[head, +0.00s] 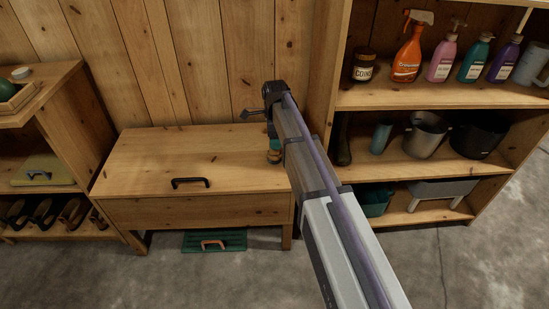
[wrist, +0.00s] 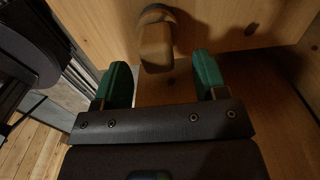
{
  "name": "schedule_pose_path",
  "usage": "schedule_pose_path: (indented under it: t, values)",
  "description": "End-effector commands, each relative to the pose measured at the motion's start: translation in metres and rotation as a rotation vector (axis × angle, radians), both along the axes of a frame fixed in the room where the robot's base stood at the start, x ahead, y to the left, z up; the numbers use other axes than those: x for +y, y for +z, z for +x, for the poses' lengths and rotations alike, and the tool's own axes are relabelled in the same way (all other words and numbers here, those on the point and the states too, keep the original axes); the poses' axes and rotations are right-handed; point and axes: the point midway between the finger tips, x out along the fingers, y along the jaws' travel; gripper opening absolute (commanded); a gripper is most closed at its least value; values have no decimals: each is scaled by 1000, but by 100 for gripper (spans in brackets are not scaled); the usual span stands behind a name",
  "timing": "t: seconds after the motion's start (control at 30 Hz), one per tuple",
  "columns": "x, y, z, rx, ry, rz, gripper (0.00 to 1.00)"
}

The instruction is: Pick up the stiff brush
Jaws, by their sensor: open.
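A tan wooden piece with a darker rounded top (wrist: 157,48), which looks like the stiff brush, shows in the wrist view just ahead of my gripper (wrist: 160,75). Its near end lies between the two green fingertips, with a gap on each side. My gripper is open and holds nothing. In the head view my gripper (head: 274,143) points down over the back right of the wooden bench (head: 150,154). There the brush is mostly hidden by my arm and fingers, and its bristles cannot be made out.
A tall shelf (head: 430,97) with bottles and pots stands close on the right. A low shelf (head: 50,112) with footwear is on the left. The plank wall (head: 180,60) is just behind the bench. The bench's left and middle top is clear apart from a black handle (head: 190,182).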

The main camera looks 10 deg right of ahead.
Motion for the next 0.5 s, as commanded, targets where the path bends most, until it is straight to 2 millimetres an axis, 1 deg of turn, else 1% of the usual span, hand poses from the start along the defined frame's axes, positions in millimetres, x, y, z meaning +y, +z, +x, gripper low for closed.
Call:
schedule_pose_path:
  t: [0.2,0.27,0.33,0.5]
  values:
    - [3,-43,-3,0,0,0,66]
    - [2,-52,-3,0,0,0,66]
    - [2,-54,-3,0,0,0,66]
    - [2,-49,-2,0,1,0,66]
